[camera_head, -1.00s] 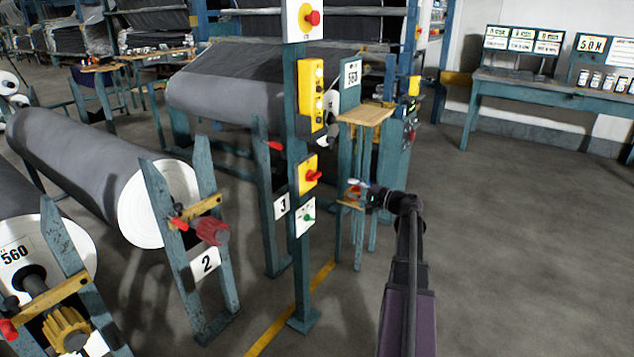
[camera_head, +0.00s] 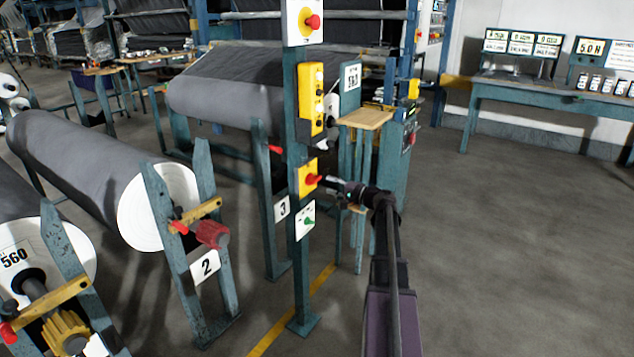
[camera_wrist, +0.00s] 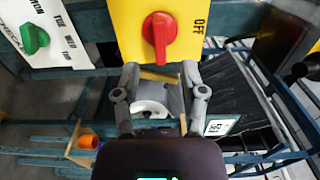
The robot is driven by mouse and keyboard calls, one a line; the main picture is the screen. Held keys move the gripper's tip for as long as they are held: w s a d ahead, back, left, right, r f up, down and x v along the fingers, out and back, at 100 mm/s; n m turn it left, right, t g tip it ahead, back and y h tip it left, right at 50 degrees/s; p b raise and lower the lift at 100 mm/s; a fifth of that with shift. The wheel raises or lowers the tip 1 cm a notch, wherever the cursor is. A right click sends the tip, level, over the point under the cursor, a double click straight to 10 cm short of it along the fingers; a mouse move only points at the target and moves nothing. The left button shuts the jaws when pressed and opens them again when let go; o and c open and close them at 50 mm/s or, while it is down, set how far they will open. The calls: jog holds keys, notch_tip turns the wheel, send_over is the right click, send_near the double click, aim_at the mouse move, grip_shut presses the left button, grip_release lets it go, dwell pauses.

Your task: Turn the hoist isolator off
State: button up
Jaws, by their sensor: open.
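The hoist isolator is a yellow box (camera_head: 305,178) with a red rotary knob (camera_head: 313,180) on the blue-green post. In the wrist view, the red knob (camera_wrist: 161,38) is at the top centre, its raised bar running up and down the picture. The word OFF is printed to the right of the knob; other markings are not visible. My gripper (camera_head: 326,182) is at the knob's right in the head view. In the wrist view, my gripper (camera_wrist: 160,70) is open, its two fingers apart just below the knob. I cannot tell whether they touch it.
A white plate with a green selector (camera_head: 308,220) is below the isolator on the same post. A yellow pushbutton box (camera_head: 311,98) and a red-button box (camera_head: 305,20) are above. A wooden-topped stand (camera_head: 366,117) is behind my gripper. Open floor lies at the right.

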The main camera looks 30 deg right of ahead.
aim_at(317, 181)
jog(key=shift+x, duration=2.95)
grip_shut()
